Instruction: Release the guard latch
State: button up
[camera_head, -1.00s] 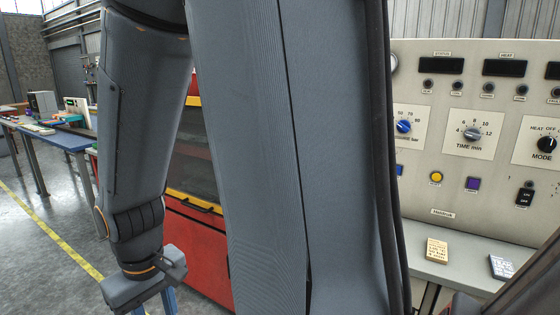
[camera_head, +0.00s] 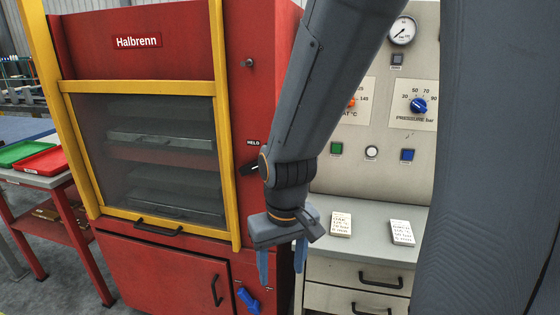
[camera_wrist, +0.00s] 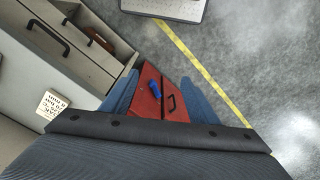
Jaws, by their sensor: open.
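The red press (camera_head: 190,262) stands left of centre in the head view. Its yellow-framed guard (camera_head: 140,87) has a dark window and looks down, with a black handle (camera_head: 158,227) at its lower edge. A small black latch-like lever (camera_head: 249,168) sits right of the guard frame, below a label reading "HELD"; my arm partly covers that area. My gripper (camera_head: 282,270) points down, open and empty, right of and below this lever and apart from it. In the wrist view its blue fingers (camera_wrist: 160,77) frame part of the red press lower down; the guard and the lever are not visible there.
A blue lever (camera_head: 248,299) is low on the press, also visible in the wrist view (camera_wrist: 155,88). A control panel (camera_head: 370,165) and grey counter with note cards (camera_head: 341,224) and drawers (camera_head: 350,300) are to the right. A table with trays (camera_head: 45,161) is at left.

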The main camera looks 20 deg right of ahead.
jog(key=o, duration=0.8)
jog(key=w+a+t, duration=0.3)
jog(key=w+a, duration=0.1)
jog(key=w, duration=0.5)
jog(key=shift+w+a+f+y, duration=0.25)
jog(key=shift+a+f+y, duration=0.05)
jog(key=shift+a+f, duration=0.1)
jog(key=m+t+h+p, duration=0.2)
jog(key=t+h+p, duration=0.1)
jog(key=t+h, duration=0.85)
send_near(252, 169)
jog(key=w, duration=0.1)
jog(key=shift+g, duration=0.45)
jog(key=x, duration=0.5)
jog(key=p+x, duration=0.1)
jog(key=x, duration=0.2)
jog(key=shift+d+r, duration=0.2)
jog(key=shift+r, duration=0.15)
jog(key=shift+c, duration=0.3)
jog(key=c, duration=1)
